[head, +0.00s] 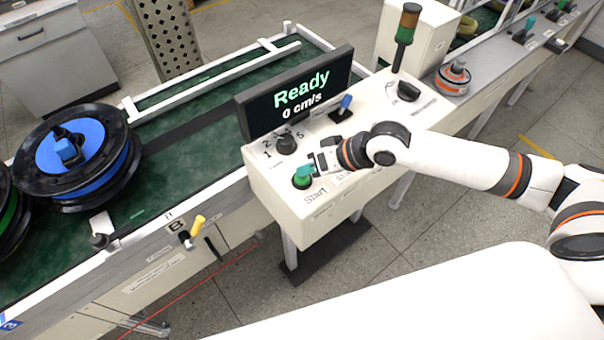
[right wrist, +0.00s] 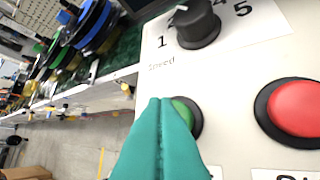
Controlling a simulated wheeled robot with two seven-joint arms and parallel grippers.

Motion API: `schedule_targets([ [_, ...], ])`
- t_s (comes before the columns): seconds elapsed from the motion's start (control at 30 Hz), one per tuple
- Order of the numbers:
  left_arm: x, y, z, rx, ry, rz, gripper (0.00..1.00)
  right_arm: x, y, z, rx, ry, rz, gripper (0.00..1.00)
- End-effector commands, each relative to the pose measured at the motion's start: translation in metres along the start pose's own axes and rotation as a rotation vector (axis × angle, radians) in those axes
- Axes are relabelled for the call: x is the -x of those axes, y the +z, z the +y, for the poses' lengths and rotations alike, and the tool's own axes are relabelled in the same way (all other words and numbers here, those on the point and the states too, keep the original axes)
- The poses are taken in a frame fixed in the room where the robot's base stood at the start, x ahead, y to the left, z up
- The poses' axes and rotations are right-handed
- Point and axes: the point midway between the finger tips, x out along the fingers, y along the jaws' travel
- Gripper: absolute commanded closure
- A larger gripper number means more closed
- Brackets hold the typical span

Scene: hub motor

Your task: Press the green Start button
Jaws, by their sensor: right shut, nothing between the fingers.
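The green Start button (head: 301,182) sits in a dark ring at the near left corner of the white control panel, beside the word "Start". My right gripper (head: 306,171) is shut and empty, its teal fingertips right at the button. In the right wrist view the closed teal fingers (right wrist: 160,104) cover most of the green button (right wrist: 186,112), leaving its right part and dark ring visible. I cannot tell whether the fingertips touch it. The display (head: 300,95) reads "Ready" and "0 cm/s". My left gripper is out of view.
A red button (right wrist: 298,108) lies right of the green one in the wrist view. A black speed knob (head: 286,145) with numbers is behind it. A blue-handled switch (head: 343,106) stands by the display. A green conveyor (head: 165,160) carries a blue spool (head: 75,155) at left.

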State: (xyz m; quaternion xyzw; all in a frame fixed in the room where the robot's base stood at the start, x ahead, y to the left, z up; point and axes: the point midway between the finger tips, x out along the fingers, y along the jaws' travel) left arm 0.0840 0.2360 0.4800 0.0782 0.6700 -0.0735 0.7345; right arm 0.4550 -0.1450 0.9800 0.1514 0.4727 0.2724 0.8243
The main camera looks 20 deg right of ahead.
Motion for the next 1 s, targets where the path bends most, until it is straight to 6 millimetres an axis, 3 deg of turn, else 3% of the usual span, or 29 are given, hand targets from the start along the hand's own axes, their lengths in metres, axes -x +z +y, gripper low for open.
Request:
schedule_targets([
  [1.0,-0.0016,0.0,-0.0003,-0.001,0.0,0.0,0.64,-0.0076,-0.0059,-0.0055,-0.001,0.0,0.001,1.0],
])
